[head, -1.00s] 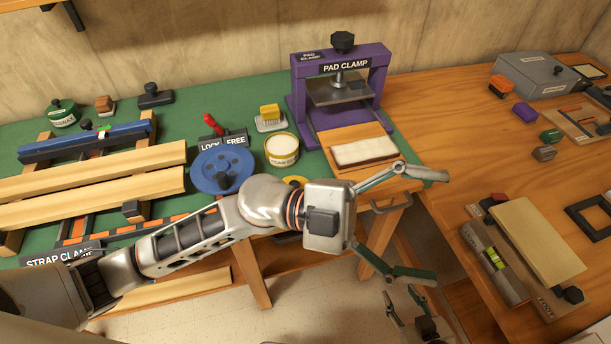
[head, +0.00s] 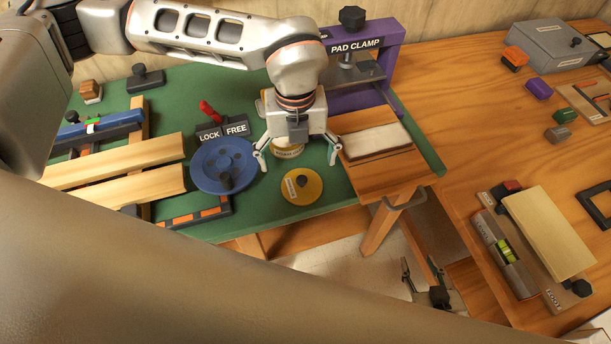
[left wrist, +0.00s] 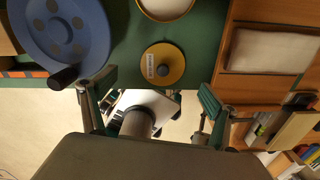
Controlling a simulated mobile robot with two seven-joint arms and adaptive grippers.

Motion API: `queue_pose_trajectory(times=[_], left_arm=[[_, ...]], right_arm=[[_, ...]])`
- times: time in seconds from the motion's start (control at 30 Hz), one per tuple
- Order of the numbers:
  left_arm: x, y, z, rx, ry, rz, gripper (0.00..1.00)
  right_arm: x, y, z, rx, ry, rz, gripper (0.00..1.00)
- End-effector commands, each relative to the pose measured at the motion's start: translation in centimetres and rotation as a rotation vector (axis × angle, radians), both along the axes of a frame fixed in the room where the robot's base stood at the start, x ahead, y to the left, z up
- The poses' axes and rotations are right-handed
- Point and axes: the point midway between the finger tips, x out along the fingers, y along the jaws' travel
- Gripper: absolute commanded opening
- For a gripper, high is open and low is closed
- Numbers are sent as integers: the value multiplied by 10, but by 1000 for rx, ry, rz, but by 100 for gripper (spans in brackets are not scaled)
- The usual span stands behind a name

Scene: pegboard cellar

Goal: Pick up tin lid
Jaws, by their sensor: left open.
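The tin lid (head: 301,187) is a yellow disc with a dark knob and a pale label, lying flat on the green bench top near its front edge. It also shows in the left wrist view (left wrist: 163,64), fully visible. My left gripper (head: 298,163) is open and empty, pointing down, its fingers spread above the bench just behind the lid in the head view. In the left wrist view the lid appears beyond and between the open fingers.
A blue wheel (head: 224,165) with a dark knob lies left of the lid. A wooden block with a white pad (head: 375,141) sits to the right, before the purple pad clamp (head: 386,60).

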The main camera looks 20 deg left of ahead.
Motion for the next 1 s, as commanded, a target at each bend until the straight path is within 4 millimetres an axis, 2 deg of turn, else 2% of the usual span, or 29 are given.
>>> queue_pose_trajectory(times=[0.37,0.6,0.73,0.93,0.97,1.0], left_arm=[[-1,-3,-36,3,1,1,88],[-2,-8,-69,2,1,1,88],[-2,-8,-76,2,0,1,88],[-2,-8,-77,2,-1,0,88],[-2,-8,-77,2,-1,0,83],[-2,-8,-77,1,-1,0,72]], right_arm=[[1,0,8,0,-2,-1,40],[1,0,16,0,-5,0,40],[1,0,16,0,-5,0,40],[1,0,16,0,-5,0,40],[1,0,16,0,-5,0,40],[1,0,15,0,-4,0,40]])
